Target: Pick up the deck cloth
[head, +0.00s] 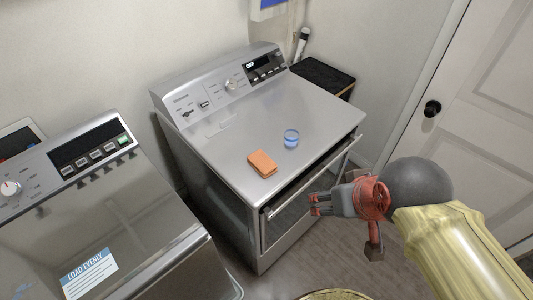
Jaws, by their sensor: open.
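The deck cloth is most likely the small orange folded piece (262,164) lying flat on the grey top of the right-hand machine, near its front edge. My gripper (313,205) is in front of that machine, to the right of and lower in the picture than the orange piece. The gripper and the orange piece do not touch.
A small blue-and-clear round container (291,139) stands right of the orange piece on the machine top (240,135). A handle bar (310,178) runs along the machine's front. A second machine (100,220) stands left. A door (480,110) is at right.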

